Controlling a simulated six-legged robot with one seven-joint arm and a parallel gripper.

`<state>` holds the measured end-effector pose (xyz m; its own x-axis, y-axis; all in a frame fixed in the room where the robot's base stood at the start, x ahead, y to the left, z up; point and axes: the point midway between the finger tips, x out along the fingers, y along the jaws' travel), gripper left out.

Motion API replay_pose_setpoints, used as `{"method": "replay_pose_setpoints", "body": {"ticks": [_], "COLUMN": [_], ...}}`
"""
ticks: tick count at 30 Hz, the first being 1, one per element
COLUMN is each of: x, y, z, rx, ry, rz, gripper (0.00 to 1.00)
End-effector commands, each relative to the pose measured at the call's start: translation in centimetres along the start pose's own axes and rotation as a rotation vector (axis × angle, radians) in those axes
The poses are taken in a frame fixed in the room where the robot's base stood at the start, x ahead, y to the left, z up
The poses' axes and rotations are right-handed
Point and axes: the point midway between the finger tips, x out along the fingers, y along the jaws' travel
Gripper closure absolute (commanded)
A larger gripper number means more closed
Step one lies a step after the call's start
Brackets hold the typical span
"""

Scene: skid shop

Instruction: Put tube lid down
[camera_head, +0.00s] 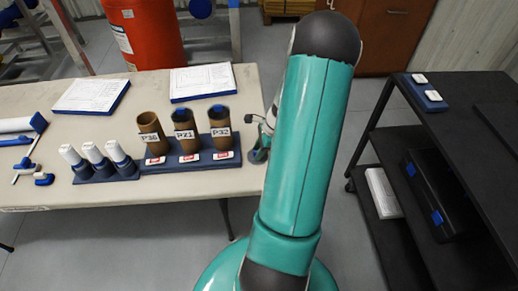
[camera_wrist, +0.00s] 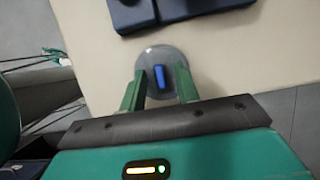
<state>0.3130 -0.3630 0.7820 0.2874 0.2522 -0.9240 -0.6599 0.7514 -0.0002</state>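The lid (camera_wrist: 159,54), a round grey disc with a blue upright grip (camera_wrist: 161,77), shows in the wrist view near the table's edge. My gripper (camera_wrist: 159,70) has its two green fingers apart, one on each side of the blue grip, with gaps visible between. I cannot tell whether the disc rests on the table. In the head view my arm hides most of the gripper by the table's right edge. Three brown tubes labelled P36 (camera_head: 151,131), P21 (camera_head: 185,134) and P32 (camera_head: 220,131) stand in a blue rack (camera_head: 191,168). P21 and P32 show blue at their tops.
Three white-topped bottles (camera_head: 93,153) stand in a blue holder left of the tubes. Two clipboards (camera_head: 203,82) lie behind them on the pale table (camera_head: 60,197). A black shelf cart (camera_head: 458,115) stands right, across an open floor gap. A red cylinder stands behind the table.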

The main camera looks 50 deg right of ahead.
Motion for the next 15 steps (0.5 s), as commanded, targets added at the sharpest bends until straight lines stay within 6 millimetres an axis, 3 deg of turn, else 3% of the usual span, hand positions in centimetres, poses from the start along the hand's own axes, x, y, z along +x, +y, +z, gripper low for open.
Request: {"method": "replay_pose_setpoints", "body": {"ticks": [8, 15], "x": [-0.8, -5.2], "y": [-0.1, -0.1], "z": [0.1, 0.1], "rx": [-0.001, -0.002], "ry": [0.001, 0.003], "rz": [-0.002, -0.004], "gripper": [0.68, 0.68]}}
